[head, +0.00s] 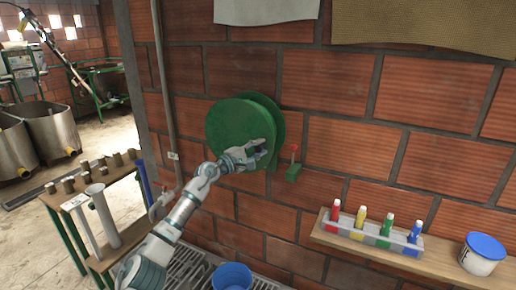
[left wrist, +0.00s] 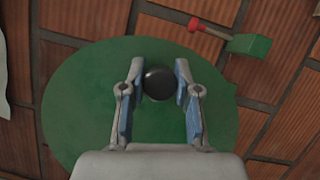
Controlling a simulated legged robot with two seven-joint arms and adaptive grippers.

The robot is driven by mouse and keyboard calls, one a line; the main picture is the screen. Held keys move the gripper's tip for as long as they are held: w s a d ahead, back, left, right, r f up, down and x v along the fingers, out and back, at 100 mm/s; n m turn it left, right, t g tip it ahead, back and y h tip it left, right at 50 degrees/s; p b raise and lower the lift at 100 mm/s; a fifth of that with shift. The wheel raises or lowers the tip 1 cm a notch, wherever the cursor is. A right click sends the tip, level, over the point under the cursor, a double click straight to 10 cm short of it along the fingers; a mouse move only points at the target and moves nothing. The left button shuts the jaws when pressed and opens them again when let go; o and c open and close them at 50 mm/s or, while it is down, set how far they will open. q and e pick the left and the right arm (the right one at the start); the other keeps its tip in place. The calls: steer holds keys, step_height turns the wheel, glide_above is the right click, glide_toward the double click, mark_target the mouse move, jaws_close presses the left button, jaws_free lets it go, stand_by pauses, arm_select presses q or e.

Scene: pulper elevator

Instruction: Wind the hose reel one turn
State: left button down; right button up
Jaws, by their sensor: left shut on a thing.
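The green hose reel (head: 235,122) is mounted on the brick wall, and its round face fills much of the left wrist view (left wrist: 75,115). A dark round handle knob (left wrist: 158,84) stands out from that face. My left gripper (head: 258,149) is at the lower right part of the reel face in the head view. In the left wrist view my left gripper (left wrist: 155,95) has its two fingers on either side of the knob, closed on it. In the head view the fingers mostly hide the knob. My right gripper is in neither view.
A green wall box with a red-knobbed lever (head: 293,171) is just right of the reel. A shelf (head: 340,243) at right holds several coloured bottles and a blue-lidded tub (head: 482,253). A blue bucket (head: 232,277) stands below. A wooden rack (head: 90,190) is at left.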

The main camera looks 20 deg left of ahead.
arm_select(q)
steer(key=shift+d+f, duration=0.1)
steer(key=shift+f, duration=0.05)
stand_by(0.3)
steer(key=c, duration=0.8)
jaws_free()
steer(key=shift+w, duration=0.1)
steer(key=v, duration=1.2)
steer(key=shift+w+f, duration=0.1)
steer(key=shift+f, duration=0.05)
